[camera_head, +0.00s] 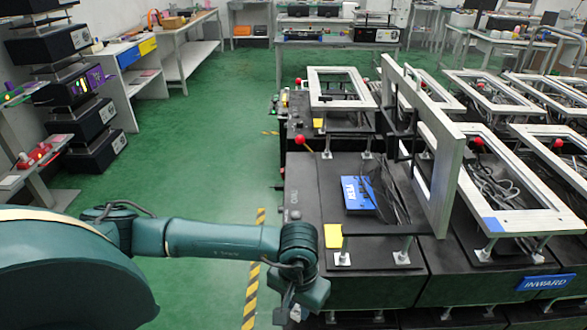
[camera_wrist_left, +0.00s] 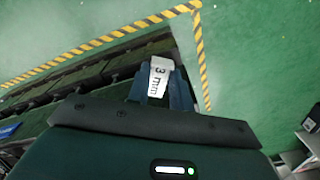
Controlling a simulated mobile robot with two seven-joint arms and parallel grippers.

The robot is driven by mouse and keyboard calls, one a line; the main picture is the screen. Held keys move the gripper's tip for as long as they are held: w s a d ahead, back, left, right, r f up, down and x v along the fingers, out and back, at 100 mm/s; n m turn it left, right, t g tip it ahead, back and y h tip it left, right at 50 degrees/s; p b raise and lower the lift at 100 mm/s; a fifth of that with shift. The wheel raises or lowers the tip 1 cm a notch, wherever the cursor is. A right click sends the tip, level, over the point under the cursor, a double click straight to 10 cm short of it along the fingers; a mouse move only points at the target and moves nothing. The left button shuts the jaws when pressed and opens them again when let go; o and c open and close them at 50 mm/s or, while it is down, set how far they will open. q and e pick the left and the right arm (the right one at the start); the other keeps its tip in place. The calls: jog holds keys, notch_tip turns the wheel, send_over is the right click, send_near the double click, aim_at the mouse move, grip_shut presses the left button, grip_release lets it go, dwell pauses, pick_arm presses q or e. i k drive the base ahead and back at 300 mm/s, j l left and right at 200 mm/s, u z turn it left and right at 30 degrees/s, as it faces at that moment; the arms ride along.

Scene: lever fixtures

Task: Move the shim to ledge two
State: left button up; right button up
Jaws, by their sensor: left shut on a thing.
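The shim, a small whitish piece marked "3 mm" (camera_wrist_left: 158,74), shows in the left wrist view between the bluish fingers of my left gripper (camera_wrist_left: 160,88). The fingers are shut on it, and its far end sticks out past them. In the head view my left gripper (camera_head: 294,304) hangs low at the bottom centre, beside the near left corner of the black fixture bench (camera_head: 355,285). The shim cannot be made out clearly there. I cannot tell which surface is ledge two. My right gripper is not in view.
Metal frames (camera_head: 447,185) stand on the black benches, with red-knobbed levers (camera_head: 308,143) and a blue box (camera_head: 358,194). A blue "INWARD" sign (camera_head: 545,282) is at the lower right. Green floor (camera_head: 215,130) with a yellow-black stripe (camera_head: 252,295) is open left of the benches.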

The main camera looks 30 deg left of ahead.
aim_at(301, 168)
jog(key=k+j, duration=0.1)
jog(key=j, duration=0.2)
jog(key=k+j+z, duration=0.1)
jog(key=j, duration=0.45)
jog(key=j+z, duration=0.15)
jog(key=j, duration=0.15)
jog(key=k+j+z, duration=0.1)
jog(key=j, duration=0.2)
jog(key=k+j+z, duration=0.15)
jog(key=j, duration=0.15)
jog(key=k+j+z, duration=0.1)
jog(key=j+z, duration=0.3)
jog(key=j, duration=0.45)
jog(key=i+j+z, duration=0.1)
jog(key=j+z, duration=0.25)
jog(key=j, duration=0.6)
jog(key=i+j+z, duration=0.15)
jog(key=j, duration=0.3)
jog(key=j+z, duration=0.2)
jog(key=j, duration=0.2)
jog(key=i+j+z, duration=0.2)
jog(key=i+j, duration=0.15)
jog(key=j, duration=0.3)
jog(key=i+j+z, duration=0.1)
jog(key=j, duration=0.2)
